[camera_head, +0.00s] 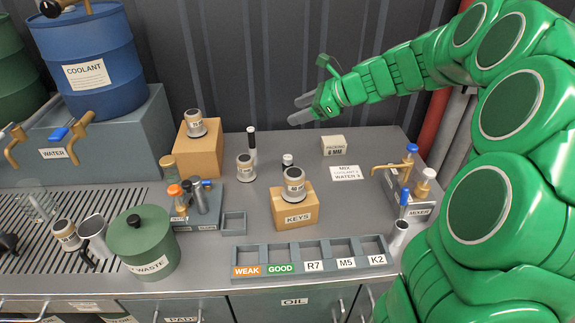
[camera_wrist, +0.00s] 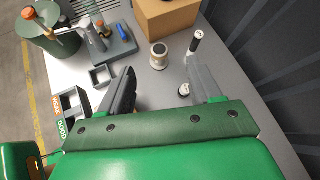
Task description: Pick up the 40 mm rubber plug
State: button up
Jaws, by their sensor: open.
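Several short pale cylinders with printed labels and dark ends look like the plugs, but I cannot read their sizes, so I cannot tell which is the 40 mm one. One (camera_head: 196,123) stands on a cardboard box at the back left. One (camera_head: 245,168) stands on the bench and also shows in the wrist view (camera_wrist: 158,55), beyond my fingertips. One (camera_head: 293,186) stands on the KEYS box (camera_head: 295,212).
A tool holder (camera_head: 196,212), the green waste bin (camera_head: 141,241) and a labelled tray row (camera_head: 310,255) crowd the front. A packing block (camera_head: 334,145) sits at the back; bare bench surrounds it.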

jog(key=w+d+f+m+t, duration=0.1)
jog(key=w+d+m+t, duration=0.1)
jog(key=w+d+m, duration=0.3)
jog(key=n, duration=0.1)
send_near(289, 158)
jog(key=shift+x, duration=4.6)
grip_shut()
jog(key=shift+r, duration=0.15)
